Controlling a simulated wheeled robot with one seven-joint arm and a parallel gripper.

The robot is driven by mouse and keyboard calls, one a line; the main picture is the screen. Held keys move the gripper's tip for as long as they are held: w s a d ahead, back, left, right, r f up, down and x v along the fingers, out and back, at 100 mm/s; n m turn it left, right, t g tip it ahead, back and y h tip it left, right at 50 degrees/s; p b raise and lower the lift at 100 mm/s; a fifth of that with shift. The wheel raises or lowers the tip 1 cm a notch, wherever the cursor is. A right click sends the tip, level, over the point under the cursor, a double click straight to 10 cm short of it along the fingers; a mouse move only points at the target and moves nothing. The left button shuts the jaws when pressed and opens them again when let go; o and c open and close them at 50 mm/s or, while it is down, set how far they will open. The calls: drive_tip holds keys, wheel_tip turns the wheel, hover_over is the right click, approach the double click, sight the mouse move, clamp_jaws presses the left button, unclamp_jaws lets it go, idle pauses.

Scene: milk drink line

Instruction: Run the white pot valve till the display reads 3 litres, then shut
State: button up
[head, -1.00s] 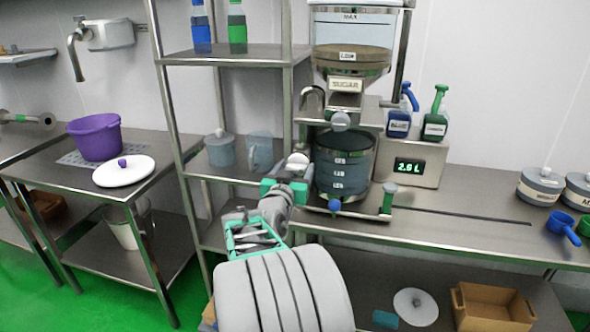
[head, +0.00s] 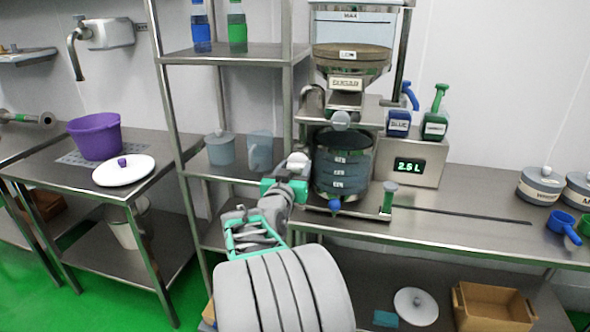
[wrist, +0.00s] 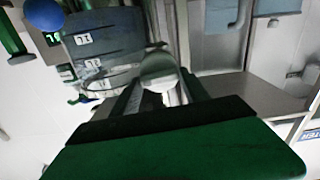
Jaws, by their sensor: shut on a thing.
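The tall clear pot (head: 343,178) with dark contents and level labels stands on the machine base under the sugar hopper. A white ball-topped valve handle (head: 298,159) is at its left side. My gripper (head: 292,176) is at this handle, shut on it. In the wrist view the white ball (wrist: 158,70) shows just beyond the fingers; the exact grip below it is partly hidden. The green-lit display (head: 409,165) on the box to the right of the pot seems to read 2.5 L.
A blue knob (head: 335,206) sits at the pot's lower front, and a green-topped post (head: 389,192) stands to its right. A grey ball knob (head: 341,120) is above the pot. Steel shelves (head: 232,55) stand close on the left.

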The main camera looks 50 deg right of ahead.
drive_tip(key=shift+n+b, duration=0.5)
drive_tip(key=shift+n, duration=1.9)
drive_tip(key=o, duration=1.3)
drive_tip(key=shift+a, duration=0.2)
drive_tip(key=v, duration=0.7)
drive_tip(key=shift+a+b, duration=0.25)
drive_tip(key=shift+b, duration=0.2)
drive_tip(key=shift+s, duration=0.15)
